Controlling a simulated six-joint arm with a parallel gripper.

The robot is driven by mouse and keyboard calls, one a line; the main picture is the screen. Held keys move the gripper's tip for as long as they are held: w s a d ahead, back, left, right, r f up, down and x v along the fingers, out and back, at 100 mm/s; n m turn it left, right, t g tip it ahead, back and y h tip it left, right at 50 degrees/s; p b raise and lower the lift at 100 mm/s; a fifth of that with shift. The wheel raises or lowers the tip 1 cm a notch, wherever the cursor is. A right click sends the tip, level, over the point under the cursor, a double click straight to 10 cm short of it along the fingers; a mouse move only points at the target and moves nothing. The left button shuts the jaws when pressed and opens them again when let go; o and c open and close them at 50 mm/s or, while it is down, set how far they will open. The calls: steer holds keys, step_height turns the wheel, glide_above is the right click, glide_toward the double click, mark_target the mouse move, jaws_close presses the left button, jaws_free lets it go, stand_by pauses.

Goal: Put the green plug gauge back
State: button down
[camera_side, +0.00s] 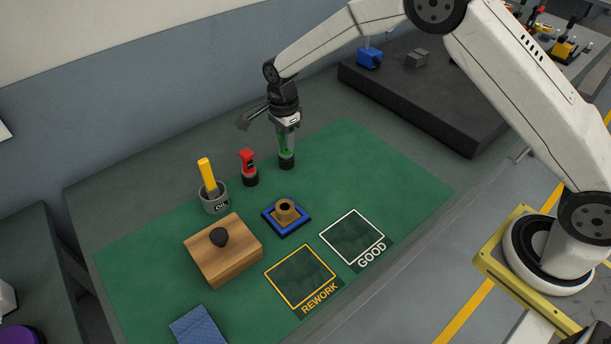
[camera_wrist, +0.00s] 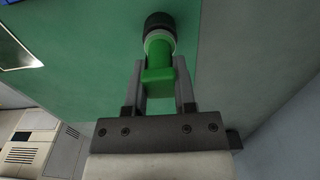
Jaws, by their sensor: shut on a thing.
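The green plug gauge (camera_side: 283,144) is upright between the fingers of my gripper (camera_side: 286,137), near the back edge of the green mat. In the wrist view the green gauge (camera_wrist: 160,75) sits between both fingers of my gripper (camera_wrist: 160,98), which is shut on its flat-sided grip. A black round holder (camera_side: 286,160) stands directly under the gauge. In the wrist view a pale ring shows between the green part and the black holder (camera_wrist: 160,22). I cannot tell how deep the gauge sits in it.
A red gauge (camera_side: 248,160) in a black holder stands just left, with an oil cup (camera_side: 214,200) beyond it. A brass ring (camera_side: 286,209) sits on a blue fixture. A wooden block (camera_side: 224,255) and the REWORK and GOOD squares lie nearer. The mat's right side is clear.

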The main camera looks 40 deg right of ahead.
steer(key=shift+f, duration=0.2)
jaws_free()
steer(key=shift+r, duration=0.15)
stand_by(0.8)
steer(key=shift+r, duration=4.8)
steer(key=shift+r, duration=0.15)
step_height(320, 180, up, 8)
steer(key=shift+f, duration=0.2)
steer(key=shift+s+d, duration=0.1)
